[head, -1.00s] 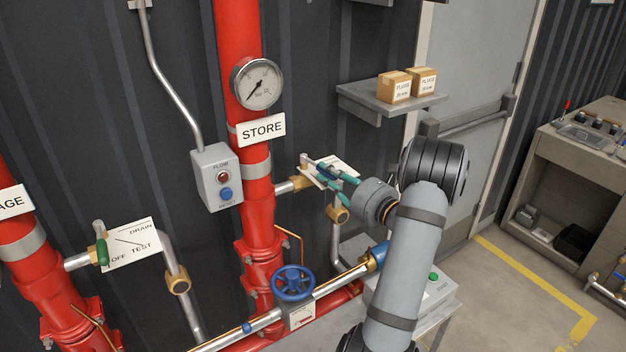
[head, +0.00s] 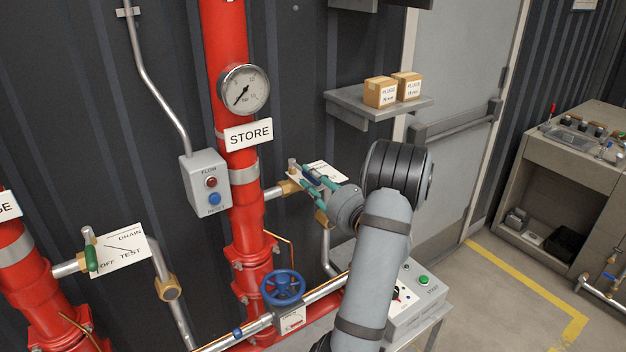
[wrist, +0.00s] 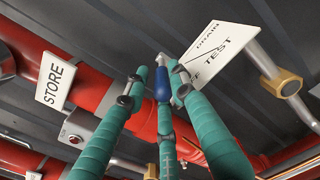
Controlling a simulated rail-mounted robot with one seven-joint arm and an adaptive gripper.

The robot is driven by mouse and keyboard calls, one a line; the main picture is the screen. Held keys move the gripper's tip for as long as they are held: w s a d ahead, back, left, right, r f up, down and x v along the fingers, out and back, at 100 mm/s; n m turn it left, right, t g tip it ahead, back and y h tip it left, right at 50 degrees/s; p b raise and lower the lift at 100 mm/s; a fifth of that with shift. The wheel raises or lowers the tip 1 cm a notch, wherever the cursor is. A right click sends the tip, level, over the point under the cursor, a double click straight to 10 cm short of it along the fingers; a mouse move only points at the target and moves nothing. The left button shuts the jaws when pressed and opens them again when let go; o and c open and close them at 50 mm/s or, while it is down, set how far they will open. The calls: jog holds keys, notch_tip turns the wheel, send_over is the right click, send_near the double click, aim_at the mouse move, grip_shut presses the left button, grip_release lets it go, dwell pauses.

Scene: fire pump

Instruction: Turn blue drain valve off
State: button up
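The blue drain valve's lever shows as a blue grip (wrist: 163,86) in the wrist view, between the fingertips. Its white plate (wrist: 222,52) reads DRAIN and TEST, with OFF partly covered. In the head view the brass valve body (head: 289,187) sits on a short stub right of the red STORE pipe; the lever is hidden by the fingers there. My gripper (head: 312,178) has teal fingers reaching around the valve. In the wrist view my gripper (wrist: 157,72) has fingers on both sides of the blue grip, with a gap at the left; contact at the right is unclear.
The red STORE pipe (head: 240,205) stands close left of my gripper. A blue handwheel (head: 283,288) is below. A similar valve with a green grip (head: 92,259) is at the left. A shelf (head: 345,101) with two boxes juts out above.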

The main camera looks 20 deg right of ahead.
jog(key=shift+o, duration=1.1)
jog(key=shift+f, duration=0.1)
jog(key=shift+s+d, duration=0.1)
jog(key=shift+s, duration=0.1)
jog(key=s+d, duration=0.1)
jog(key=s, duration=1)
jog(key=shift+s+d, duration=0.25)
jog(key=shift+d, duration=0.1)
jog(key=shift+w, duration=0.1)
jog(key=w, duration=0.4)
jog(key=w+a, duration=0.1)
jog(key=w, duration=0.3)
jog(key=w+a, duration=0.1)
jog(key=w, duration=0.2)
jog(key=shift+w, duration=0.4)
jog(key=shift+d, duration=0.25)
